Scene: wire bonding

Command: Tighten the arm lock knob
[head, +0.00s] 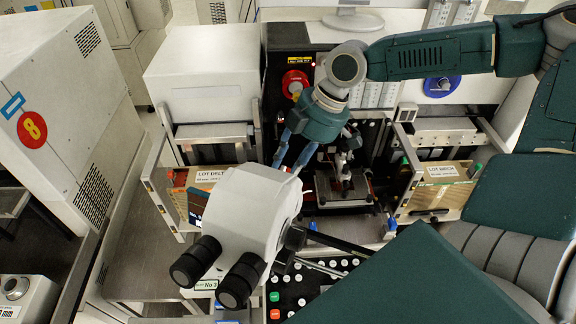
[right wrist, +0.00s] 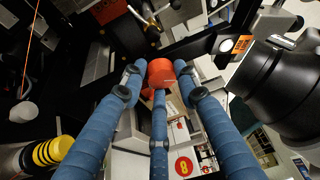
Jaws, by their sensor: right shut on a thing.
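The arm lock knob (right wrist: 162,73) shows as a small red-orange cylinder in the right wrist view. The blue fingers of my right gripper (right wrist: 160,88) are closed around it, with their tips at its sides. In the head view my right gripper (head: 296,152) reaches down behind the white microscope head (head: 248,205). The knob is hidden there by the microscope head and fingers. Whether the knob is turned tight cannot be seen. My left gripper is in neither view.
Two black eyepieces (head: 238,280) stick out toward the front. A LOT DELTA box (head: 205,178) stands left of the bonding stage (head: 340,185), and a LOT MECH box (head: 440,170) right. A red rotary switch (head: 295,82) is behind the gripper. A button panel (head: 310,284) lies in front.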

